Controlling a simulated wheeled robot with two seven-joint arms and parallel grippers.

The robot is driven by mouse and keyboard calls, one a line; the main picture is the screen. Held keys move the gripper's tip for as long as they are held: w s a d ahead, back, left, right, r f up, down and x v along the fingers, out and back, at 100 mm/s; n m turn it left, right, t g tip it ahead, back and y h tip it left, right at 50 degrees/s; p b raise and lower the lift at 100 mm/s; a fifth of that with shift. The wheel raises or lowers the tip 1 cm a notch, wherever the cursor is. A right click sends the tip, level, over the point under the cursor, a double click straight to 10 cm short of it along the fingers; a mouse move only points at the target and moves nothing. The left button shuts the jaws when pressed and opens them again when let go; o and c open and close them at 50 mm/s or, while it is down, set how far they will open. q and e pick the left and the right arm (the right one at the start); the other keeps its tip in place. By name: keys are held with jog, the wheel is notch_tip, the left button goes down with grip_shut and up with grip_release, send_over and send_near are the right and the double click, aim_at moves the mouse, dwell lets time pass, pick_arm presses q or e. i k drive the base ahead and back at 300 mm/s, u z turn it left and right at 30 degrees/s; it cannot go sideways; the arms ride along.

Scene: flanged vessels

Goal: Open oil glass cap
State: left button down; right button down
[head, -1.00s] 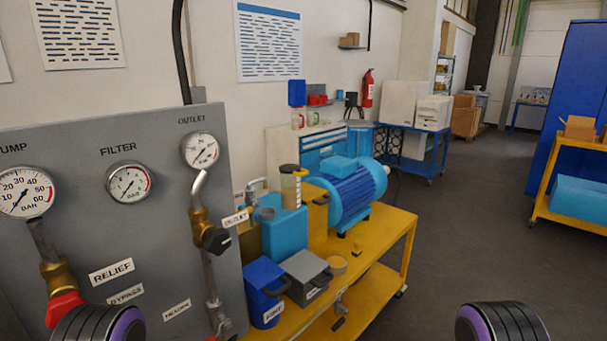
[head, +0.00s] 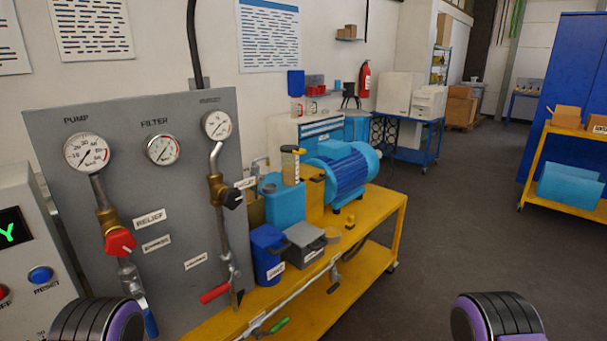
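The oil glass (head: 290,168) is a small upright cylinder with amber contents, on top of a light-blue tank (head: 281,196) on the yellow bench. Its cap (head: 290,149) looks dark, with a yellow piece at its right side, and appears seated on the glass. The details are too small to tell more. Neither of my grippers is in view. Only dark, purple-edged parts of my own arms show at the bottom left and bottom right, well apart from the glass.
A grey gauge panel (head: 130,235) with valves and pipes stands left of the tank. A blue motor (head: 343,172) sits right of it on the yellow bench (head: 378,222). A blue container (head: 266,252) and a grey box (head: 304,243) stand in front. Open floor lies to the right.

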aim_at(293, 149)
jog(key=z, duration=0.6)
jog(key=i, duration=0.4)
jog(key=z, duration=0.25)
